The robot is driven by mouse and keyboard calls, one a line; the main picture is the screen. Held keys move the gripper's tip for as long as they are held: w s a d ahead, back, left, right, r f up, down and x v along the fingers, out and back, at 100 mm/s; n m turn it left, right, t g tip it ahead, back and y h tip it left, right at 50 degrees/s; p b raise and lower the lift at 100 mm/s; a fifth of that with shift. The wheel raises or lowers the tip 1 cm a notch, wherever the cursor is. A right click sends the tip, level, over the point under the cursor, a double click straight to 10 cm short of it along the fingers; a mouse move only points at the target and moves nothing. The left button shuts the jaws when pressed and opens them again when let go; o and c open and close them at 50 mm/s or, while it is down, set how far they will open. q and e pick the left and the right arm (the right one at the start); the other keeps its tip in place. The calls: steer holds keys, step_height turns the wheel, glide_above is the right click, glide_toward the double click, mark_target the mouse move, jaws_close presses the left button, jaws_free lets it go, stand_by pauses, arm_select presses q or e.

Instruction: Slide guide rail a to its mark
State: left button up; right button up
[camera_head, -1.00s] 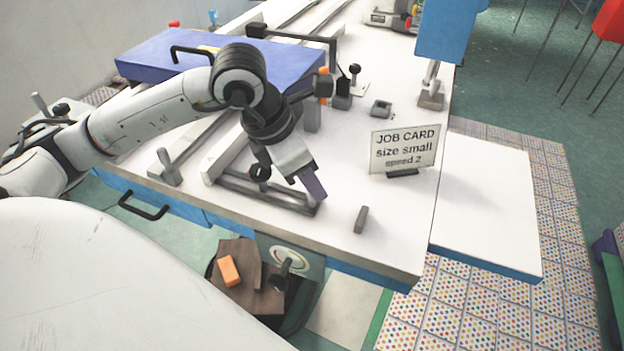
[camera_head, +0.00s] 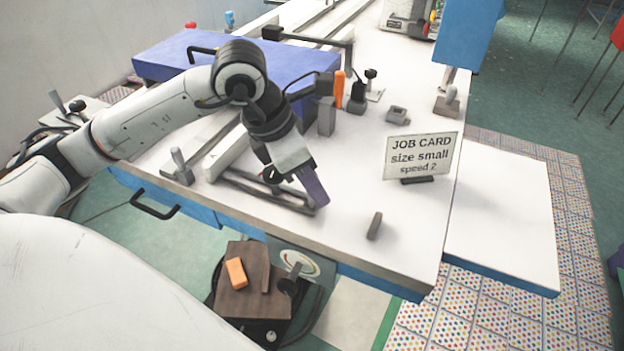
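My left gripper (camera_head: 316,187) reaches down over the front of the white table. Its purple finger part is at the right end of a low dark grey rail assembly (camera_head: 262,192) with a black knob (camera_head: 271,174). No readable label shows which rail is guide rail a; this assembly lies nearest the gripper. The fingers overlap in this view, so I cannot tell whether they are open or grip the rail end. No mark for the rail can be made out. My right gripper is out of view.
A job card (camera_head: 421,156) reading "size small, speed 2" stands to the right. A small grey block (camera_head: 375,226) stands near the front edge. A grey lever (camera_head: 180,165) is at left and a blue slab (camera_head: 230,58) behind. White table surface between gripper and card is clear.

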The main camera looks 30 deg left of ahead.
arm_select(q)
steer(key=shift+r, duration=0.1)
steer(key=v, duration=1)
steer(key=shift+a, duration=0.1)
